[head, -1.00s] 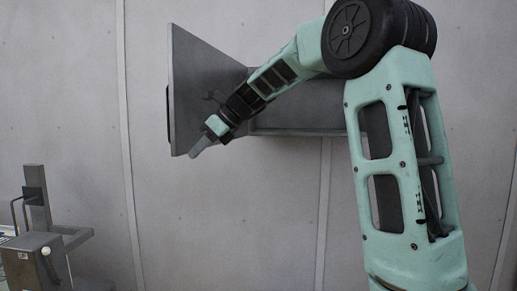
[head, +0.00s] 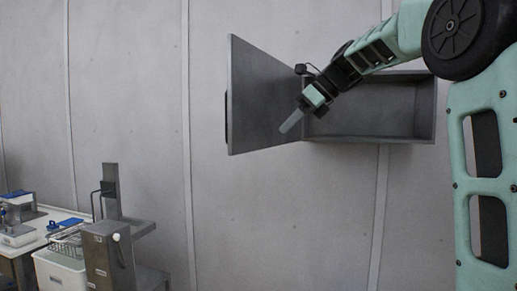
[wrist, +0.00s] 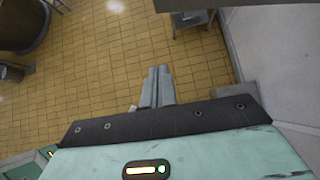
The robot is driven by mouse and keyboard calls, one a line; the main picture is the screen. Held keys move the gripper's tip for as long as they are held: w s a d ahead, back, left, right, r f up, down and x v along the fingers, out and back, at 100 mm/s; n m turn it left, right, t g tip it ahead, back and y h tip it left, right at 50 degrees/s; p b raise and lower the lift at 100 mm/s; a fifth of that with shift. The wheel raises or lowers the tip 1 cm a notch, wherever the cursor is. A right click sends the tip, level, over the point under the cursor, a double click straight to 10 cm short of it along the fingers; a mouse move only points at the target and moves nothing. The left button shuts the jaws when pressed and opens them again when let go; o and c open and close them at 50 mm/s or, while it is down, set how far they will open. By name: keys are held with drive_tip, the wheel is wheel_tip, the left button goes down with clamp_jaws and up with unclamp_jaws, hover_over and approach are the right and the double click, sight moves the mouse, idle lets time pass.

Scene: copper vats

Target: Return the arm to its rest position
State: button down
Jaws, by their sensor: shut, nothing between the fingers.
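My gripper (head: 291,123) is in front of the open wall cabinet in the head view, at the end of my raised arm. Its fingers point down and to the left, and overlap the cabinet door in the picture. In the wrist view my gripper (wrist: 158,72) shows its two grey fingers together with nothing between them, over the tiled floor. The grey wall cabinet (head: 425,138) has its door (head: 250,85) swung wide open to the left. The part of its inside that shows looks empty; my arm hides some of it.
A grey machine (head: 108,255) stands at lower left, with a wire basket (head: 68,238), a white bin (head: 60,275) and a table (head: 42,222) beside it. The wrist view shows open yellow tiled floor (wrist: 100,70) and part of a round vat (wrist: 25,30) at upper left.

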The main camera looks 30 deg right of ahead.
drive_tip(key=s+a+f+n+g+h+b, duration=0.1)
drive_tip(key=s+a+f+n+g+b, duration=0.25)
drive_tip(key=a+f+n, duration=0.7)
drive_tip(key=s+a+f+n+g+b, duration=0.2)
drive_tip(key=s+a+f+n+b, duration=0.3)
drive_tip(key=a+f, duration=0.95)
drive_tip(key=s+a+f+n+h+b, duration=0.2)
drive_tip(key=s+f+n, duration=0.8)
drive_tip(key=f, duration=0.1)
drive_tip(key=s+a+f+n+g+h+b, duration=0.1)
drive_tip(key=s+a+f+n+h+b, duration=0.1)
drive_tip(key=s+f+n, duration=0.8)
drive_tip(key=shift+s+a+f, duration=0.2)
drive_tip(key=shift+s+f, duration=0.1)
drive_tip(key=shift+f, duration=0.3)
drive_tip(key=shift+n+g, duration=0.25)
